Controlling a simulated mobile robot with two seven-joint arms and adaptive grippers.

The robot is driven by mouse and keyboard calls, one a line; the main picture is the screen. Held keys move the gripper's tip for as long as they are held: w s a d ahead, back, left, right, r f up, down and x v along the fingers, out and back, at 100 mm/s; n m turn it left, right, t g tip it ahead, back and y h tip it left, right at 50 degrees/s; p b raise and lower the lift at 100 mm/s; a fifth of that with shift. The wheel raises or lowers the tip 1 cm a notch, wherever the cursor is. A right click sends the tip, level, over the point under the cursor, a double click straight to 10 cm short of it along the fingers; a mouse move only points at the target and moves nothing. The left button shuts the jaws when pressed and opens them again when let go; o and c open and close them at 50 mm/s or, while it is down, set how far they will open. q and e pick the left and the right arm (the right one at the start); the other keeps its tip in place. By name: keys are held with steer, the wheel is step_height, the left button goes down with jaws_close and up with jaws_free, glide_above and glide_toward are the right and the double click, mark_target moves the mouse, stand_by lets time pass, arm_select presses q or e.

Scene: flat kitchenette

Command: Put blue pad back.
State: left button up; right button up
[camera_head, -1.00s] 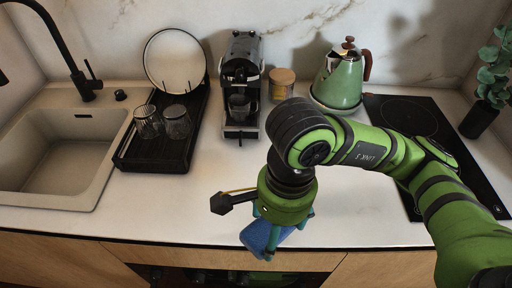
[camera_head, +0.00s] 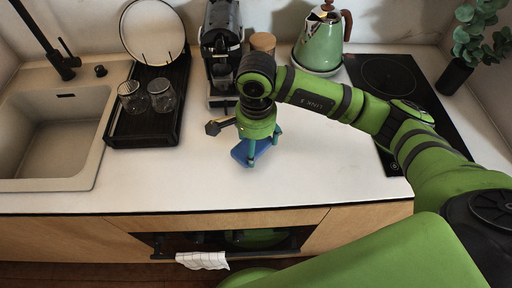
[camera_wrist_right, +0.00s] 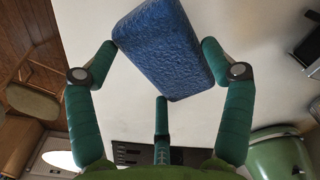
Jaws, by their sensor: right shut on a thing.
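The blue pad (camera_head: 245,152) is a thick blue block with a rough surface. My right gripper (camera_head: 258,146) is over the white counter, in front of the coffee machine, and is shut on the pad. In the right wrist view the blue pad (camera_wrist_right: 163,48) sits between the fingertips of my right gripper (camera_wrist_right: 160,62), with a third finger below it. Whether the pad touches the counter is hard to tell. My left gripper is not in view.
The coffee machine (camera_head: 222,50) stands just behind my right gripper. A black drying rack (camera_head: 145,128) with two glasses and a plate is at left, beside the sink (camera_head: 52,135). The green kettle (camera_head: 320,42) and black cooktop (camera_head: 420,88) are at right. The front counter is clear.

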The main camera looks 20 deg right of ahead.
mark_target(256, 151)
step_height(256, 151, down, 3)
steer(key=shift+f+p, duration=0.15)
steer(key=shift+p, duration=0.6)
steer(key=shift+f, duration=0.25)
steer(key=o, duration=0.9)
steer(key=shift+r, duration=0.2)
steer(key=shift+r+b, duration=0.3)
steer(key=shift+r, duration=0.05)
step_height(256, 151, up, 11)
steer(key=b, duration=0.2)
steer(key=shift+r+b, duration=0.1)
steer(key=shift+b, duration=0.25)
